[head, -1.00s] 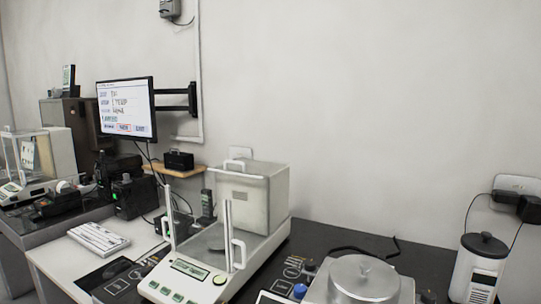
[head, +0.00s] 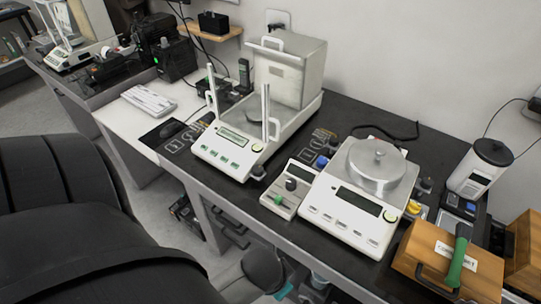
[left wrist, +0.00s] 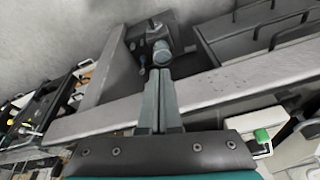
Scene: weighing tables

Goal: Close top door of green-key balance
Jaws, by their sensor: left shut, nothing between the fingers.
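The green-key balance (head: 222,150) stands on the dark bench left of centre in the head view, with green keys and a display on its front. Its back housing (head: 304,70) is a pale box. The top door shows by a white handle bar (head: 265,50) at the upper front of that housing, so it looks slid back. The space above the pan looks open, between two upright posts with side handles. My left gripper (left wrist: 157,78) is shut and empty in the left wrist view, with fingers together, away from the balance. My right gripper is not in view.
A second balance (head: 340,213) with a round metal lid stands to the right, beside a small control box (head: 291,188). A keyboard (head: 149,101) lies on the white table at left.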

